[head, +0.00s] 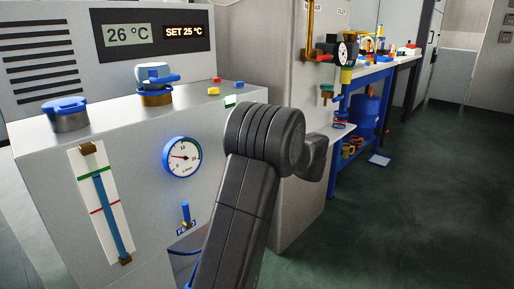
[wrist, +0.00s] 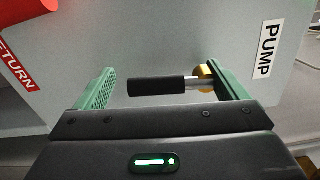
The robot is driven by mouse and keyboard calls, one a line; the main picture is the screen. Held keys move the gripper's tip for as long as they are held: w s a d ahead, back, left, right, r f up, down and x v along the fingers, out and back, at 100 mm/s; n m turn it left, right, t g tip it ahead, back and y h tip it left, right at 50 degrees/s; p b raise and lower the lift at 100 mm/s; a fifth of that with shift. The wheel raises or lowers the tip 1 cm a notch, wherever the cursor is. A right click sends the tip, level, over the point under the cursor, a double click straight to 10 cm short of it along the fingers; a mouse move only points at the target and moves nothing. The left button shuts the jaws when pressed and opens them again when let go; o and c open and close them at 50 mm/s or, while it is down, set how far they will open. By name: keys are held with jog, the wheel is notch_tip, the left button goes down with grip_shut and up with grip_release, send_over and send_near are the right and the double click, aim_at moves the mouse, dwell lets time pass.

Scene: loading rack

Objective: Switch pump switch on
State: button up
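In the wrist view the pump switch (wrist: 157,87) is a lever with a black grip, a short metal shaft and a yellow base. It points left in the picture, beside a PUMP label (wrist: 267,49) on a grey panel. My gripper (wrist: 160,74) has its two green fingers wide apart. The lever lies across the gap between them, with its base close to the right finger and its black tip short of the left finger. No clamping shows. Whether the fingers touch it is unclear. In the head view my arm hides the gripper and the switch.
A red part with a RETURN label (wrist: 18,67) is at upper left in the wrist view. The head view shows a grey machine with a round gauge (head: 182,157), a temperature display (head: 153,34) and a blue workbench (head: 372,77). Open floor lies at right.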

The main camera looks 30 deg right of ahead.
jog(key=p+v, duration=0.3)
jog(key=v, duration=1)
jog(key=shift+s+p, duration=0.3)
jog(key=shift+s, duration=0.1)
jog(key=shift+d, duration=0.1)
jog(key=b+x, duration=0.3)
jog(key=x, duration=1.1)
jog(key=shift+b, duration=0.3)
